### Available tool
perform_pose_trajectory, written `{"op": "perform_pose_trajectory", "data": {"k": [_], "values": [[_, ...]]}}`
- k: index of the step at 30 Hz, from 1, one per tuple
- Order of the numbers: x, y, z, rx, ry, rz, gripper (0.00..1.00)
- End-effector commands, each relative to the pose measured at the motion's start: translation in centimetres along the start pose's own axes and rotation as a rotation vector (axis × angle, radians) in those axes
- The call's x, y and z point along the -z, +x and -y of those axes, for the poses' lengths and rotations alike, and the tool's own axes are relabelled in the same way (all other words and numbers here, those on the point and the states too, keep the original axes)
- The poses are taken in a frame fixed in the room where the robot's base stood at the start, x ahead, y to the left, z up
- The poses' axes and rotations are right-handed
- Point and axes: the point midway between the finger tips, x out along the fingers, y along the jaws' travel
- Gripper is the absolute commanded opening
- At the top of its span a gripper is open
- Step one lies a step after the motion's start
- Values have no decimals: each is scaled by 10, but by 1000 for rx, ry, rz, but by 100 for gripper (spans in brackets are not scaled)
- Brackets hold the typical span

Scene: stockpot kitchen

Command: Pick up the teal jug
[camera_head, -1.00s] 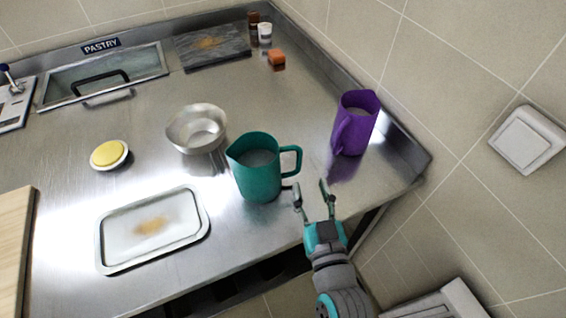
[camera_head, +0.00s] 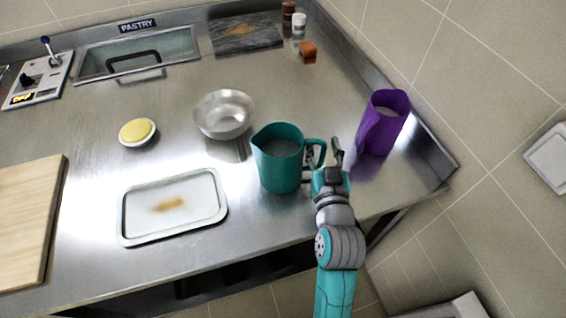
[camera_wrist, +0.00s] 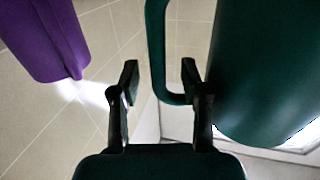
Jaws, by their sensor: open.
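The teal jug (camera_head: 279,160) stands upright on the steel counter, its handle (camera_head: 315,152) pointing right towards my gripper. My gripper (camera_head: 324,152) is open at the handle side of the jug. In the wrist view the jug body (camera_wrist: 265,75) fills the right side. Its handle (camera_wrist: 157,50) hangs between the two open fingertips (camera_wrist: 159,78), with a gap to each finger visible. In the head view the handle partly hides one finger, and I cannot tell whether the fingers touch it.
A purple jug (camera_head: 383,122) stands close on the right of my gripper; it also shows in the wrist view (camera_wrist: 45,38). A metal bowl (camera_head: 223,114) and a white tray (camera_head: 130,222) are left of the teal jug. The tiled wall (camera_head: 480,110) bounds the right.

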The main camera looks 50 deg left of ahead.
Motion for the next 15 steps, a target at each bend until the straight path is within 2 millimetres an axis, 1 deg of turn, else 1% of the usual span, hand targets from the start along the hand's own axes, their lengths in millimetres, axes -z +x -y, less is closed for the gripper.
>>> {"op": "perform_pose_trajectory", "data": {"k": [6,7,8,9,12,15], "values": [[0,1,0,0,0,0,46],[0,1,0,0,0,0,41],[0,1,0,0,0,0,34],[0,1,0,0,0,0,24],[0,0,0,0,0,0,0],[0,0,0,0,0,0,0]]}}
